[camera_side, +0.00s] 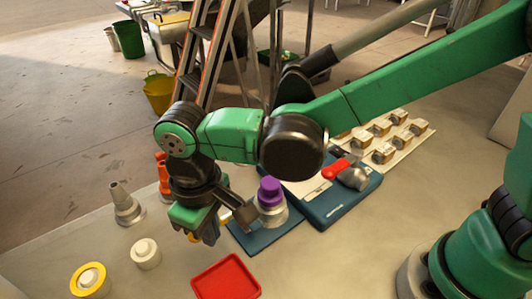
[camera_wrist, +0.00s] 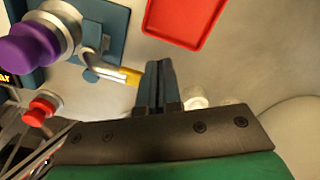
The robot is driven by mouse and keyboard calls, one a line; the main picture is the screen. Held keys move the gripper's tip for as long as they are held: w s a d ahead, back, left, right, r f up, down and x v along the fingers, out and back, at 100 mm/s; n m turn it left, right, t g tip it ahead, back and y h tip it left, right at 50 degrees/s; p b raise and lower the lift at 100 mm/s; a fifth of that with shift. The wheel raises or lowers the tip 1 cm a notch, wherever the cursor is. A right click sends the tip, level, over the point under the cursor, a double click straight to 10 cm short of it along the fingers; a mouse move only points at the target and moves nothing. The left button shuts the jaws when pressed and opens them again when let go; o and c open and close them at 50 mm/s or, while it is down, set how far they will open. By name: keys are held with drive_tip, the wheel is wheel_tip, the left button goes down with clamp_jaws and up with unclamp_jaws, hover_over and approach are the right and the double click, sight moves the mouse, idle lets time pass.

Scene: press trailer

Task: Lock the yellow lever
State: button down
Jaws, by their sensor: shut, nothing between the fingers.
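The yellow lever (camera_wrist: 131,76) shows in the wrist view as a short yellow tip on a metal arm, beside a blue base (camera_wrist: 97,14). That base bears a metal cylinder with a purple knob (camera_wrist: 30,45); the knob (camera_side: 270,190) also shows in the side view. My gripper (camera_wrist: 160,70) is shut and empty, with its fingertips just right of the lever tip and a small gap in the picture; contact cannot be told. In the side view my gripper (camera_side: 202,236) points down left of the purple-knobbed device, and the lever is not clearly made out there.
A red tray (camera_side: 226,279) lies in front of my gripper. A white cylinder (camera_side: 146,254), a yellow-ringed part (camera_side: 90,280) and a grey cone (camera_side: 124,204) stand to the left. A blue device with a red handle (camera_side: 336,168) stands behind right.

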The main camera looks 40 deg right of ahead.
drive_tip(key=shift+f, duration=0.45)
drive_tip(key=shift+w+a, duration=0.2)
drive_tip(key=shift+w, duration=1.2)
drive_tip(key=shift+w+d, duration=0.15)
drive_tip(key=shift+w, duration=0.55)
drive_tip(key=shift+w+d, duration=0.15)
drive_tip(key=shift+w, duration=0.6)
